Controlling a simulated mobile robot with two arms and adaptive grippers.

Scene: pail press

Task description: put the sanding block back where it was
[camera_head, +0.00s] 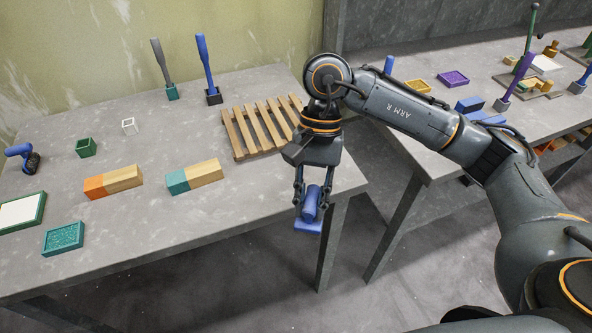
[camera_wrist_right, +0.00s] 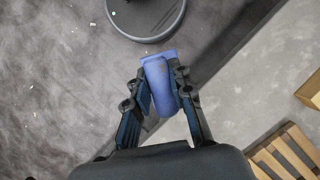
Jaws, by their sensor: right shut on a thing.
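My right gripper (camera_head: 313,207) is shut on a blue block with a rounded grip, which I take to be the sanding block (camera_head: 308,226). My left gripper is in neither view.
The left table (camera_head: 215,225) carries a slatted wooden rack (camera_head: 262,127), an orange-and-wood block (camera_head: 113,181), a teal-and-wood block (camera_head: 194,177), small boxes and upright tools. A second table (camera_head: 420,165) at right holds coloured trays and blue blocks. A floor gap separates them.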

